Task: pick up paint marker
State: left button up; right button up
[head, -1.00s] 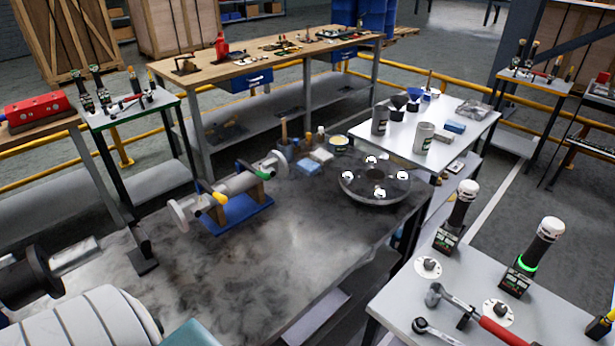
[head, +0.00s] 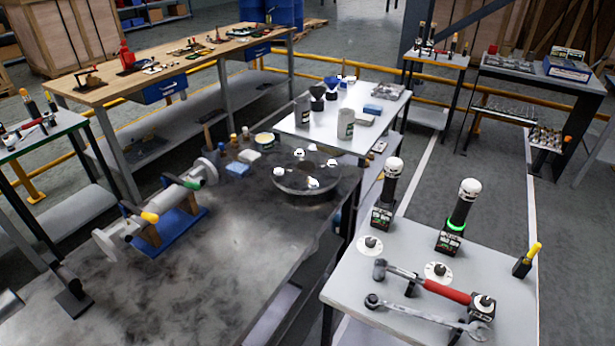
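No object in the head view can be named as the paint marker with certainty. A small yellow-topped black item (head: 527,260), marker-like, stands upright at the right edge of the near white table (head: 400,262). Another yellow-tipped piece (head: 150,217) shows by the shaft on the blue stand (head: 170,235), on the dark metal bench. Several small upright items stand near the back of that bench, too small to tell apart.
The near white table also holds two tall black tools (head: 386,195) (head: 460,218), a red-handled hammer (head: 425,282) and a wrench (head: 430,318). A round dark disc (head: 306,178) lies on the metal bench (head: 230,270). Grey floor (head: 490,195) is clear behind the white table.

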aim_at(536, 247)
jog(key=l+z, duration=0.1)
jog(key=z, duration=0.4)
jog(key=i+z, duration=0.15)
jog(key=z, duration=0.35)
jog(key=i+z, duration=0.1)
jog(key=z, duration=0.4)
jog(key=i+l+u, duration=0.15)
jog(key=l, duration=0.15)
